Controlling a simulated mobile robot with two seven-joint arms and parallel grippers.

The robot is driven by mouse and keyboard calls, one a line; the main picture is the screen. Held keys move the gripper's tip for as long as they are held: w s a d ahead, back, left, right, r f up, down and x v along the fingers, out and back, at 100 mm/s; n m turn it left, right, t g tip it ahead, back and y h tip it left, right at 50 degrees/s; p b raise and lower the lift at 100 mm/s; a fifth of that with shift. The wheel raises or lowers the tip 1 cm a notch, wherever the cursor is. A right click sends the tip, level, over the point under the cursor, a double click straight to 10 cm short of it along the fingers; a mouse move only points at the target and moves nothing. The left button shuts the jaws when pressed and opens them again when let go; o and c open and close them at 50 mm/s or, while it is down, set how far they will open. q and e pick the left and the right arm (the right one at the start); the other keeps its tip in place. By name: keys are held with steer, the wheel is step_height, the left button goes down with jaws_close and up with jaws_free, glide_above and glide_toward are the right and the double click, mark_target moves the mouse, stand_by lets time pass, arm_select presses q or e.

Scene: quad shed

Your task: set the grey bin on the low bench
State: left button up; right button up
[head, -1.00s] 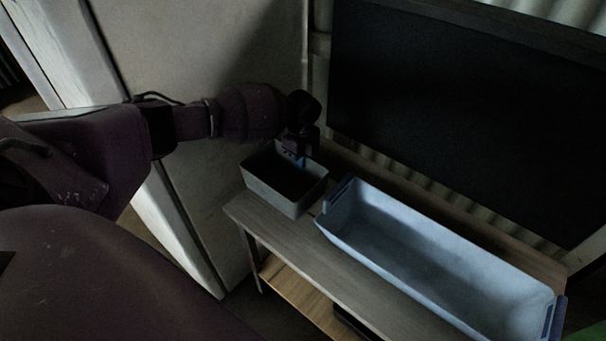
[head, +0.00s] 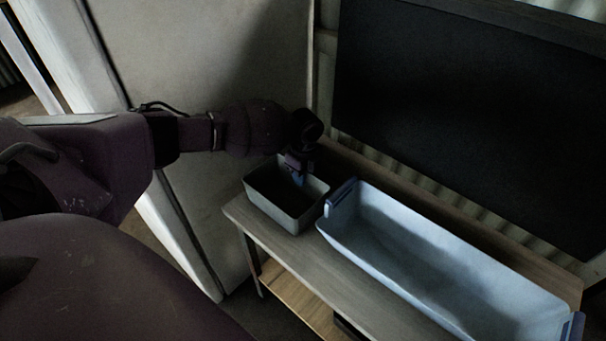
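The grey bin (head: 292,221) is a small open box over the left end of the low bench (head: 262,229), left of a long blue tub. It looks level and empty, though its inside is dark. Its base is on or very close to the bench top; I cannot tell if they touch. My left gripper (head: 299,179) reaches in from the left, points down and is shut on the bin's far rim. The fingertips are partly hidden in shadow. My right gripper is not in view.
The long pale blue tub (head: 430,262) with darker handles fills most of the bench, close to the bin's right side. A dark panel (head: 465,120) stands behind. A pale upright panel (head: 205,75) is at the left. A wooden shelf (head: 298,298) lies below the bench top.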

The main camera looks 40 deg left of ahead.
arm_select(q)
steer(key=shift+o, duration=0.3)
steer(key=shift+r, duration=0.15)
steer(key=shift+r, duration=0.25)
step_height(320, 180, up, 12)
steer(key=p, duration=0.2)
steer(key=shift+w+f+p, duration=0.2)
steer(key=shift+w+p, duration=0.15)
